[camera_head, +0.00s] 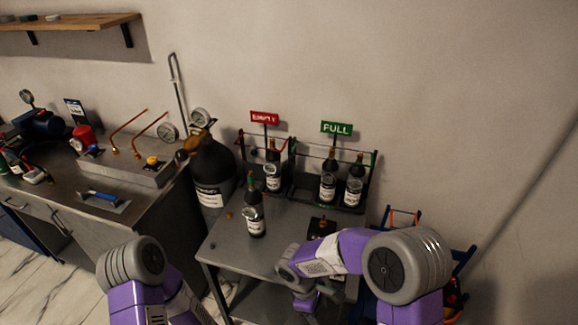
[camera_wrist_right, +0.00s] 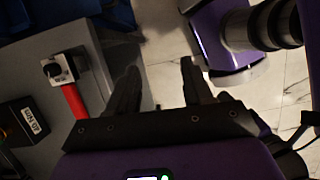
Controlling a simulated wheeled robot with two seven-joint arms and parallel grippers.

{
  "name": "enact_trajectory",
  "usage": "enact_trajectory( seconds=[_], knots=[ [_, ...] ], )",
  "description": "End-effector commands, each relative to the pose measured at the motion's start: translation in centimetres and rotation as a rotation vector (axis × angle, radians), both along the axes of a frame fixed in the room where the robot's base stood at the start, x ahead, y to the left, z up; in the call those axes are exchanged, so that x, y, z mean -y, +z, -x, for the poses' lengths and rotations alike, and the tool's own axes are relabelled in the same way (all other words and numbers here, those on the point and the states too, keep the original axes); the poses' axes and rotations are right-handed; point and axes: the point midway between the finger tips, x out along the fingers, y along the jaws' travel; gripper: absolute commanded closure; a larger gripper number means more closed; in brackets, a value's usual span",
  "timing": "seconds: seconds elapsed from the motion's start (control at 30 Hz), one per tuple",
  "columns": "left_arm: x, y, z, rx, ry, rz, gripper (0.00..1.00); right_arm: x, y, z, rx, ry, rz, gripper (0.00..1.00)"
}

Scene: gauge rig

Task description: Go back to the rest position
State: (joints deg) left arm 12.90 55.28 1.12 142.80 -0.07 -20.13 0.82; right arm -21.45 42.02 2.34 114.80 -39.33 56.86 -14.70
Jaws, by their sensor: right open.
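My right arm (camera_head: 400,265) comes in from the lower right in the head view and reaches over the front of the small metal table (camera_head: 225,245). In the right wrist view my right gripper (camera_wrist_right: 158,80) has its two dark fingers apart, with nothing between them. It is close to the grey table edge (camera_wrist_right: 125,55). My left arm (camera_head: 140,270) shows at the bottom of the head view, at the left. Its gripper is out of the picture.
A dark bottle (camera_head: 254,215) stands on the small table. More bottles stand in racks under the EMPTY sign (camera_head: 265,118) and FULL sign (camera_head: 337,128). A large black cylinder (camera_head: 212,170) stands left of the table. A red-handled part (camera_wrist_right: 75,100) lies near my right gripper.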

Motion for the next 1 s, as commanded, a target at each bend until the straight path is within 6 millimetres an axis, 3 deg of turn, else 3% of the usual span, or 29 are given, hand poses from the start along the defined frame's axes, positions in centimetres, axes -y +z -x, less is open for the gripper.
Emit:
enact_trajectory(
  seconds=[0.37, 0.6, 0.8, 1.0],
  knots=[
    [0.0, 0.0, -0.1, 0.003, 0.0, -0.001, 0.53, -1.0, -7.3, 4.6, -0.072, -0.379, -0.27, 0.5],
    [0.0, 0.0, -0.1, 0.003, 0.001, -0.001, 0.53, -1.4, -12.3, 7.9, -0.056, -0.903, -0.455, 0.5],
    [0.0, 0.0, -0.1, 0.003, 0.001, -0.001, 0.53, 0.3, -14.9, 9.2, 0.046, -1.325, -0.494, 0.5],
    [0.0, 0.0, -0.1, 0.003, 0.001, -0.001, 0.53, 1.9, -15.9, 9.7, 0.121, -1.508, -0.48, 0.5]
  ],
)
